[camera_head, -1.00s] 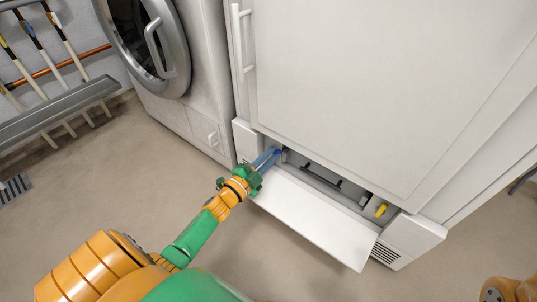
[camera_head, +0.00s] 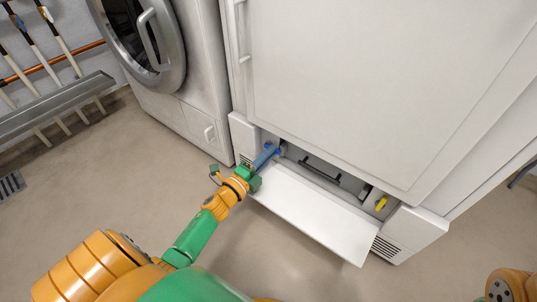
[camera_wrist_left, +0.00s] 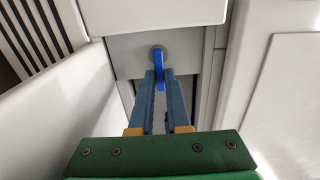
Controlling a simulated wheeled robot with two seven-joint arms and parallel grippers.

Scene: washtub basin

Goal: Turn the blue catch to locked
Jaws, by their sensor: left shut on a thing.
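The blue catch (camera_wrist_left: 158,60) shows in the left wrist view on a grey panel inside the open low compartment of the white cabinet. It hangs down from a round grey pivot, nearly upright in that view. My left gripper (camera_wrist_left: 160,78) has its blue-grey fingers shut on the lower part of the catch. In the head view my left gripper (camera_head: 266,158) reaches into the left end of the compartment, and the catch is hard to make out there. My right gripper is not in view.
A white flap (camera_head: 312,212) hangs open in front of the compartment. A yellow catch (camera_head: 381,203) sits at its right end and a dark handle (camera_head: 320,171) in the middle. A washing machine (camera_head: 180,75) stands at left. The floor in front is clear.

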